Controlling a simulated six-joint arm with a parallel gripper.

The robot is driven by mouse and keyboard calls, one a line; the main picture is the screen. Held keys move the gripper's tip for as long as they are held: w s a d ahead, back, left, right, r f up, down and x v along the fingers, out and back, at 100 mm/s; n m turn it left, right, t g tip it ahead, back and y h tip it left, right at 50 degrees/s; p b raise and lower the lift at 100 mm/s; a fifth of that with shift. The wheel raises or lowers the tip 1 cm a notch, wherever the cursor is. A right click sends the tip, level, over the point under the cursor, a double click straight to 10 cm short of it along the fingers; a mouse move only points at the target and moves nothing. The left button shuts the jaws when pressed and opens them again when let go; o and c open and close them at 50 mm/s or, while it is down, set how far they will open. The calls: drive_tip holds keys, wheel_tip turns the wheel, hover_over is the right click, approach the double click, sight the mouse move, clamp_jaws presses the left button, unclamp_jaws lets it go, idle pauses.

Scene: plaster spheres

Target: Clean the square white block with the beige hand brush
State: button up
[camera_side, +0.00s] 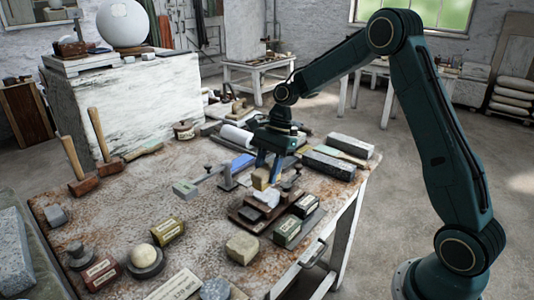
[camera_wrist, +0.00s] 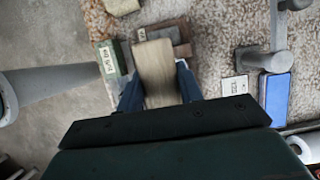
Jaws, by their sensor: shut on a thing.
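My gripper (camera_side: 270,162) points down over the worktable and is shut on the beige hand brush (camera_side: 261,178). In the wrist view the brush's long beige back (camera_wrist: 156,62) sits between my two blue fingers (camera_wrist: 157,92). The white block (camera_side: 267,197) lies right under the brush on a dark brown wooden base (camera_side: 249,214). The brush's lower end is at or just above the block; I cannot tell if they touch. In the wrist view the brush hides the block, and part of the brown base (camera_wrist: 180,34) shows beside it.
Green boxes (camera_side: 287,231) stand close in front of the base. A grey metal stand (camera_side: 228,178) and a blue block (camera_side: 243,162) are close by to the left and behind. Dark grey bars (camera_side: 328,165) lie to the right.

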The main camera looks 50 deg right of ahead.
drive_tip(key=shift+r, duration=1.55)
drive_tip(key=shift+d, duration=0.1)
